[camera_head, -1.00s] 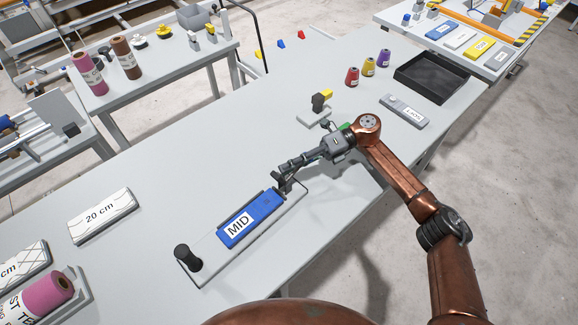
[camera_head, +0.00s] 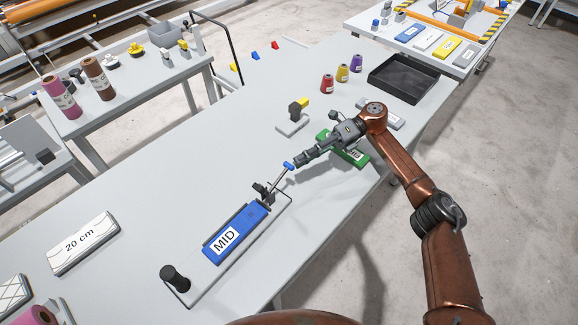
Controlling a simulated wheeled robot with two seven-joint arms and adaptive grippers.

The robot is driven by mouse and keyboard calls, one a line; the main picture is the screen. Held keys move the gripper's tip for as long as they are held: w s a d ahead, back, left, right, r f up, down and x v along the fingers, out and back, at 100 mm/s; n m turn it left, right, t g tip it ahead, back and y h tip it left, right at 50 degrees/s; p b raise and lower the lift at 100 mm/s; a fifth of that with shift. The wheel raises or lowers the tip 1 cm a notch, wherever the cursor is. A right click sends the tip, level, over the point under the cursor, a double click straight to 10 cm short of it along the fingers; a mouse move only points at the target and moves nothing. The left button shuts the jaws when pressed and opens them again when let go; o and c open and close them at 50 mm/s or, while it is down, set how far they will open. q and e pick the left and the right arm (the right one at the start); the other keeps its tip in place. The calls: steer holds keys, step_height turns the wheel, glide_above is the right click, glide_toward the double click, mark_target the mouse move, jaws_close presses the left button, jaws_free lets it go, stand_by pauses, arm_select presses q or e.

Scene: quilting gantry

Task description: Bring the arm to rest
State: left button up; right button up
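My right arm, copper with dark joints, comes in from the lower right. Its dark grey gripper (camera_head: 302,158) hangs over the table, fingertips close to the blue tip (camera_head: 289,165) of a thin metal lever. I cannot tell whether they touch, nor whether the narrow fingers are open or shut. The lever slants up from a dark clamp (camera_head: 264,190) at the far end of a flat fixture (camera_head: 197,283). A blue block labelled "MID" (camera_head: 236,232) lies in the fixture, beside a black knob (camera_head: 174,277). My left gripper is not in view.
A green block (camera_head: 351,158) lies under my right gripper and wrist, partly hidden. A grey block (camera_head: 392,121) is partly behind the arm. A small stand (camera_head: 294,125), several thread cones and a black tray (camera_head: 403,79) stand beyond. The table's left middle is clear.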

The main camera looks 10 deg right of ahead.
steer(key=shift+w+d+r, duration=0.15)
steer(key=shift+w+d, duration=0.05)
steer(key=shift+d, duration=0.3)
